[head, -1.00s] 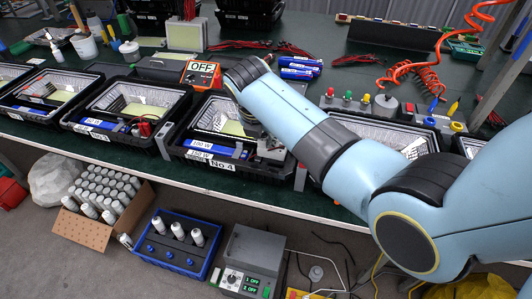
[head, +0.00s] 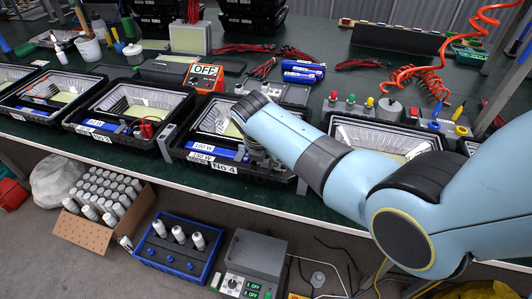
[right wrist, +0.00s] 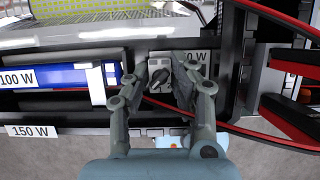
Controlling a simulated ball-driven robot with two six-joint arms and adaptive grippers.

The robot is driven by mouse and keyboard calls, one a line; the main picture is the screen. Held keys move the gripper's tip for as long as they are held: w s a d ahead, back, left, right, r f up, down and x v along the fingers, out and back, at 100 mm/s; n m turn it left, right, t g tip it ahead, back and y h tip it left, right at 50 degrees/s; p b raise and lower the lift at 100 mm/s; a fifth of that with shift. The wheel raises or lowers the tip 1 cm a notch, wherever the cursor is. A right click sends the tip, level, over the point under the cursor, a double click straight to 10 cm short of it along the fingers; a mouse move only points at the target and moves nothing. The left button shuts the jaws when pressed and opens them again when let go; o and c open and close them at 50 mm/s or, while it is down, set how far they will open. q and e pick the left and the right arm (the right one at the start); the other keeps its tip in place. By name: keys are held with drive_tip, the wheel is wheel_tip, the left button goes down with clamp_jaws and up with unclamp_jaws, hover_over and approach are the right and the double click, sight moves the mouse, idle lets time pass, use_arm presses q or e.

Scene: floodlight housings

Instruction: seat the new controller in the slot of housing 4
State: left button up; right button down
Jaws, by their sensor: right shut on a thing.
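Housing 4 (head: 224,168) is a black frame with a silvery reflector, marked "No 4", on the green bench in the head view. The controller is at the front right part of the housing, right of the blue 100 W unit (right wrist: 58,76). The slot is hidden beneath it, and I cannot tell how deep it sits. In the head view my right arm covers the housing's right side. My left gripper is out of view.
Other housings (head: 134,107) stand close on both sides. Red and black cables (right wrist: 283,120) run close to the right of the gripper. Below the bench are a box of white cylinders (head: 103,205) and a blue crate (head: 177,246).

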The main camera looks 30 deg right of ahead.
drive_tip(key=shift+w, duration=0.1)
drive_tip(key=c, duration=1.1)
unclamp_jaws()
drive_tip(key=p+v, duration=0.2)
drive_tip(key=v, duration=1.1)
drive_tip(key=shift+d, duration=0.15)
